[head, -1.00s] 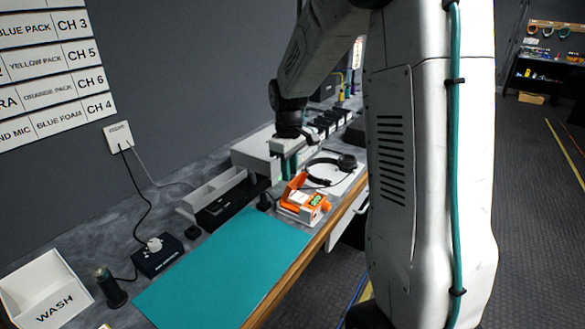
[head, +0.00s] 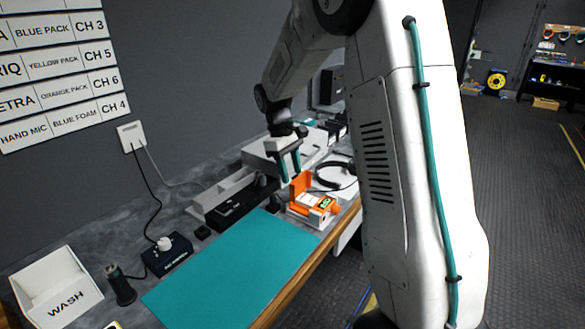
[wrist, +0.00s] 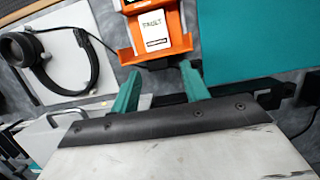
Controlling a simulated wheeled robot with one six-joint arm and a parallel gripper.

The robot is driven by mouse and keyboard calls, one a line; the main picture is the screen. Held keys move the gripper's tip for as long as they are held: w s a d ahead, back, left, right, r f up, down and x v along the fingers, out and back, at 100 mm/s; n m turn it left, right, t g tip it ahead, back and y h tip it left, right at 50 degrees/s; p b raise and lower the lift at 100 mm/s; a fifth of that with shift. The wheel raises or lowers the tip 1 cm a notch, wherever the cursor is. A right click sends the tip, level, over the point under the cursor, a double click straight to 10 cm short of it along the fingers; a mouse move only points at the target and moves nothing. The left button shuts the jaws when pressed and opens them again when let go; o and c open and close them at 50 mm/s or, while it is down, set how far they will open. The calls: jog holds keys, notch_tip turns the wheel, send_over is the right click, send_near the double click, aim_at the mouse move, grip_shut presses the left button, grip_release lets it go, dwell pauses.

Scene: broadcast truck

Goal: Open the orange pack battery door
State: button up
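The orange pack (head: 315,209) sits on the bench at the far right corner of the teal mat. It has a white body and a small green display. Its orange battery door (head: 300,184) stands raised at the pack's far-left side. My gripper (head: 291,172) is just behind and left of the raised door, fingers pointing down. In the wrist view my gripper (wrist: 160,88) has its two teal fingers spread, with nothing between them. The pack (wrist: 176,38) lies beyond the fingertips, showing a white label reading FAULT. I cannot tell whether a finger touches the door.
A headset (head: 333,172) lies on a white pad behind the pack. The teal mat (head: 232,268) is bare. A grey tray (head: 222,190), a black box and a white WASH bin (head: 58,288) stand along the wall side.

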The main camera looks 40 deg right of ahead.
jog(key=v, duration=0.7)
jog(key=shift+r, duration=0.4)
jog(key=shift+w, duration=0.1)
jog(key=s+a+r+m+t, duration=0.1)
jog(key=s+a, duration=0.3)
jog(key=s, duration=0.7)
jog(key=s+a+r+m+t, duration=0.1)
jog(key=s+a, duration=0.4)
jog(key=s, duration=0.6)
jog(key=s+a+r+m+t+y, duration=0.1)
jog(key=s+a, duration=0.4)
jog(key=s, duration=0.6)
jog(key=shift+s+r+m+t, duration=0.25)
jog(key=shift+r+m+t, duration=0.25)
jog(key=shift+t, duration=0.1)
